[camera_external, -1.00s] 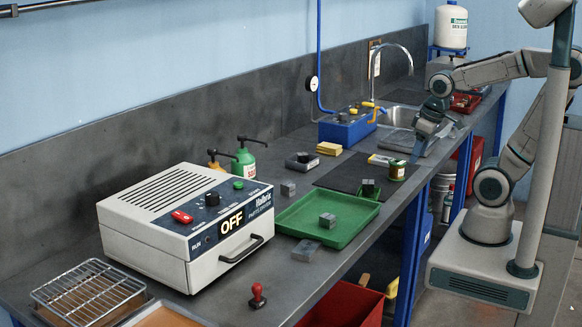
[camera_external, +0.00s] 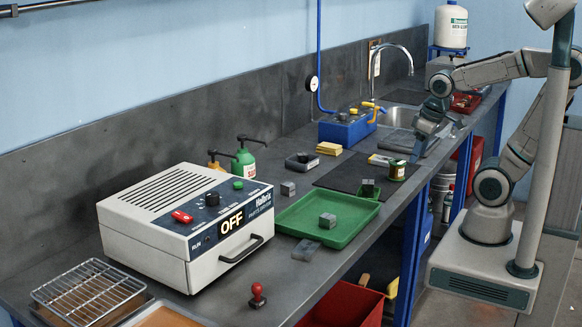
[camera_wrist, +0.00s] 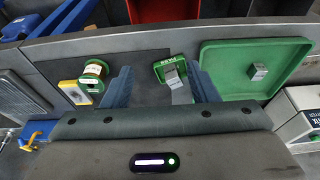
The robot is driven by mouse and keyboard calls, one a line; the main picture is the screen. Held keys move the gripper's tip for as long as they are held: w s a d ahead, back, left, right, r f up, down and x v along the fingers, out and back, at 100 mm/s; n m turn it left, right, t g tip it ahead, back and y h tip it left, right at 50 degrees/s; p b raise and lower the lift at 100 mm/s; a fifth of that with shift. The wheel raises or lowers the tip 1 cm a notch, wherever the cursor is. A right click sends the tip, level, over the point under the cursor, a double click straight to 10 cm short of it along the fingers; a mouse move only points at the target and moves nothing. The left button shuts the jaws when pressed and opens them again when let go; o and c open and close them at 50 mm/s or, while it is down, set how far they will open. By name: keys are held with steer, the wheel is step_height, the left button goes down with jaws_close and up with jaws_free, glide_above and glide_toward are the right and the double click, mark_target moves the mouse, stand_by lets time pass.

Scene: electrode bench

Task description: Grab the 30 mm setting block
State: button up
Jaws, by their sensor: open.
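Several grey blocks are in view, and I cannot read a 30 mm mark on any of them. One grey block (camera_wrist: 173,79) sits at a small green holder (camera_wrist: 168,62) with lettering too small to read; the holder also shows on the dark mat in the external view (camera_external: 369,189). Another block (camera_external: 327,220) lies in the green tray (camera_external: 352,211). More lie on the bench, one behind the tray (camera_external: 288,188) and one at its front left (camera_external: 305,249). My gripper (camera_external: 418,155) is open and empty. In the wrist view its fingers (camera_wrist: 160,88) straddle the small green holder's area from above.
A green-banded reel or tin (camera_external: 397,170) and a yellow item (camera_external: 380,160) stand close to my gripper. A blue box with taps (camera_external: 347,128), a sink (camera_external: 400,116) and a white machine reading OFF (camera_external: 190,225) are along the bench. The dark mat (camera_external: 335,179) has bare room.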

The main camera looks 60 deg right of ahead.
steer(key=shift+o, duration=0.5)
steer(key=w+a+r+n+g, duration=0.2)
steer(key=w+a+r+n, duration=0.1)
steer(key=w+a+n, duration=0.25)
steer(key=n+g+h+b, duration=0.1)
steer(key=n+h, duration=0.4)
steer(key=n, duration=0.6)
glide_above(327, 216)
steer(key=a, duration=0.2)
step_height(327, 216, down, 11)
steer(key=shift+f, duration=0.1)
steer(key=shift+a+p+x, duration=0.15)
steer(key=shift+a+x, duration=0.05)
steer(key=shift+x, duration=1.1)
steer(key=shift+a+p+x, duration=0.15)
steer(key=shift+a+x, duration=0.05)
steer(key=shift+x, duration=1.1)
steer(key=shift+f+y, duration=0.15)
steer(key=shift+y, duration=0.15)
steer(key=c, duration=1.2)
